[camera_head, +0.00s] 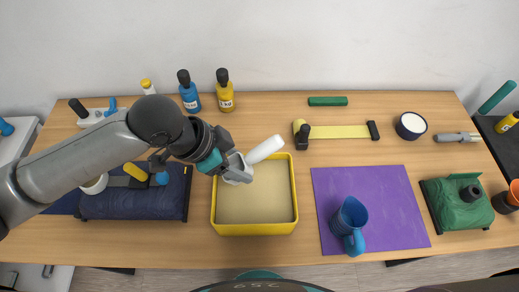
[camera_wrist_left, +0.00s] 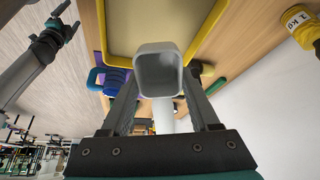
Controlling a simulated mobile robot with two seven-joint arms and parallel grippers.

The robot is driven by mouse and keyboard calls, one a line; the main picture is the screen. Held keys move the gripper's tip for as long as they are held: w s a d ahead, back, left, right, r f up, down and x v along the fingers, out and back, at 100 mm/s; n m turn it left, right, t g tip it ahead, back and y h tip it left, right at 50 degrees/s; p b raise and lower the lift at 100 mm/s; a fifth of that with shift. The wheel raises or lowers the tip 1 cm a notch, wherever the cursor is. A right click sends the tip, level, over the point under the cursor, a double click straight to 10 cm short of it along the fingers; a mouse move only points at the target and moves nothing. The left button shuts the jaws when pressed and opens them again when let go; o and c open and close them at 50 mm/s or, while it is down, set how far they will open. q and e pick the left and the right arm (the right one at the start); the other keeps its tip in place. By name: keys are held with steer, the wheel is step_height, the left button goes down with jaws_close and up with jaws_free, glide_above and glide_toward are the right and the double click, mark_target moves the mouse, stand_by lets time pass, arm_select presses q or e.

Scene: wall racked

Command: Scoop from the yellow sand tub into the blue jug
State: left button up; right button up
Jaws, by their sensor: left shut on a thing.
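The yellow sand tub (camera_head: 254,229) stands on the table in the middle, with pale sand (camera_head: 256,200) spread flat inside. My left gripper (camera_head: 237,168) is over the tub's upper left part, shut on a scoop with a white handle (camera_head: 266,149) that points up and right. The wrist view shows the scoop's square, grey open end (camera_wrist_left: 160,72) between the fingers; I see no clear load in it. The blue jug (camera_head: 350,218) stands on the purple mat, right of the tub, and shows in the left wrist view (camera_wrist_left: 111,82). My right gripper (camera_wrist_left: 55,30) shows small there; its jaws are unclear.
A dark blue cushion-like bundle (camera_head: 132,202) lies left of the tub. Blue and yellow bottles (camera_head: 225,92) stand at the back. A yellow strip (camera_head: 340,131) and a white-topped round pot (camera_head: 411,125) lie behind the purple mat (camera_head: 395,195). A green bundle (camera_head: 460,207) is at right.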

arm_select(q)
steer(key=d+m+h+p, duration=0.1)
steer(key=p, duration=0.1)
steer(key=s+d+r+m+g+h+p, duration=0.1)
steer(key=m+p, duration=0.1)
steer(key=s+d+r+m+g+p, duration=0.1)
steer(key=p, duration=0.1)
steer(key=shift+d+r+h, duration=0.2)
steer(key=shift+d+h, duration=0.15)
steer(key=shift+h, duration=0.05)
steer(key=shift+m+g+h, duration=0.3)
steer(key=shift+m+g, duration=0.1)
steer(key=shift+m, duration=0.2)
steer(key=f+b, duration=0.3)
steer(key=f, duration=0.1)
steer(key=f+b, duration=0.3)
steer(key=f, duration=0.1)
steer(key=f+b, duration=0.3)
steer(key=f, duration=0.2)
steer(key=shift+s+d+f, duration=0.1)
steer(key=shift+s+d, duration=0.2)
steer(key=shift+f+b, duration=0.7)
steer(key=shift+b, duration=0.15)
